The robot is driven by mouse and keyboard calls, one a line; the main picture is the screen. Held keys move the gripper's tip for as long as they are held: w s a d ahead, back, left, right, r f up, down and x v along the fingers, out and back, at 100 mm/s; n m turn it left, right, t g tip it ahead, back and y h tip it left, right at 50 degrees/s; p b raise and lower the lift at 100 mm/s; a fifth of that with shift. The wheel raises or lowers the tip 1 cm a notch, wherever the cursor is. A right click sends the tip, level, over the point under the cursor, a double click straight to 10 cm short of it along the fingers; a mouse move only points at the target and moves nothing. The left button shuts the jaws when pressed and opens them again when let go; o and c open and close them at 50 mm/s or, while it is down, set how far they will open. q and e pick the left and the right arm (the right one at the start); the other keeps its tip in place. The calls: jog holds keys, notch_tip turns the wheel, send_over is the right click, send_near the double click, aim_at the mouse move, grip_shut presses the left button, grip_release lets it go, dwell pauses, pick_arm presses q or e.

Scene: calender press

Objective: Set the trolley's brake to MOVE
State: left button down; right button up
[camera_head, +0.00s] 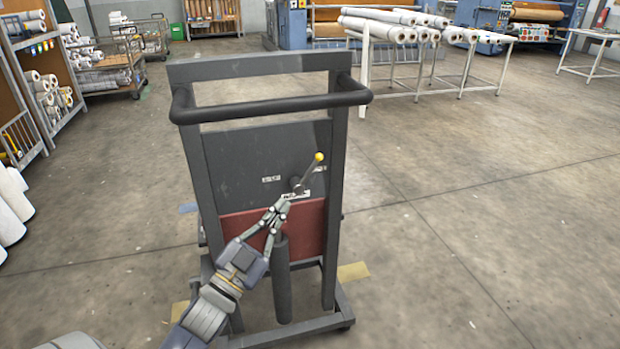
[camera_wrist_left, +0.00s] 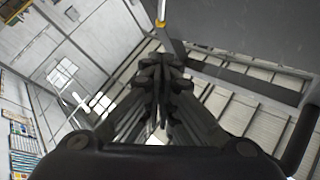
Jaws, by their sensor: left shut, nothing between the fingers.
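The trolley (camera_head: 262,150) stands in front of me with its dark back panel, a push bar at the top and a red panel lower down. Its brake lever (camera_head: 309,173) has a yellow knob and tilts up to the right from a pivot on the panel. A small white label shows left of the lever and another lies by its pivot; I cannot read them. My left gripper (camera_head: 281,207) is shut and empty, just below and left of the lever's pivot. In the left wrist view the shut fingers (camera_wrist_left: 160,85) point up towards the lever (camera_wrist_left: 161,18). My right gripper is not in view.
A dark cylinder (camera_head: 283,280) hangs low on the trolley, right of my left arm. Tables with white rolls (camera_head: 390,30) stand behind at the right, and a shelf of rolls (camera_head: 45,85) at the left. Open floor (camera_head: 470,200) lies right of the trolley.

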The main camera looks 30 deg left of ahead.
aim_at(310, 174)
pick_arm(q)
jog(key=shift+w+a+f+b+x, duration=0.15)
jog(key=shift+a+f+b+x, duration=0.2)
jog(key=shift+x, duration=1.65)
jog(key=shift+w+a+f+x, duration=0.15)
jog(key=shift+f+x, duration=0.3)
jog(key=shift+x, duration=1.55)
jog(key=shift+w+a+f+b+x, duration=0.2)
jog(key=shift+f+x, duration=0.2)
jog(key=shift+x, duration=1.6)
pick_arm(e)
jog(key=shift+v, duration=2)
pick_arm(q)
jog(key=shift+w, duration=0.1)
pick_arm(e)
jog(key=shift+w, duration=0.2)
pick_arm(q)
jog(key=w+p, duration=0.1)
jog(key=p, duration=0.2)
jog(key=shift+m+g, duration=0.4)
jog(key=shift+w+d+f+m+g+h+p, duration=0.1)
jog(key=shift+d+f+m+g+h+p, duration=0.2)
jog(key=shift+p, duration=0.85)
jog(key=shift+a, duration=0.15)
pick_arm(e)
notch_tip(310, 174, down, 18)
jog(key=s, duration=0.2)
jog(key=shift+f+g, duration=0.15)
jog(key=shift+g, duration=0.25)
